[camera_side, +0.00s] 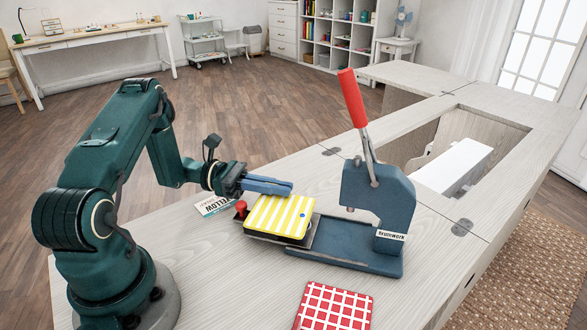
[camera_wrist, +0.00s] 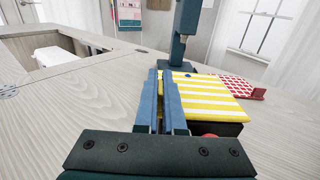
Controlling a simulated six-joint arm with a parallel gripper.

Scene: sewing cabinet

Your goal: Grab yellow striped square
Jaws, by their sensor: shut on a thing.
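The yellow striped square (camera_side: 283,215) has white stripes and a small blue dot near one corner. It lies over a dark block at the left of the press base in the side view. In the wrist view the striped square (camera_wrist: 212,98) is just right of the fingers. My gripper (camera_side: 290,187) comes in from the left at the square's far edge. In the wrist view my gripper (camera_wrist: 167,76) has its two blue fingers close together with a narrow gap, shut on the square's edge. The fingers partly hide that edge.
A blue press (camera_side: 378,205) with a red handle stands right of the square. A red knob (camera_side: 241,208) is at its left. A red checked square (camera_side: 334,308) lies in front. The cabinet has an open well (camera_side: 470,140) at right.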

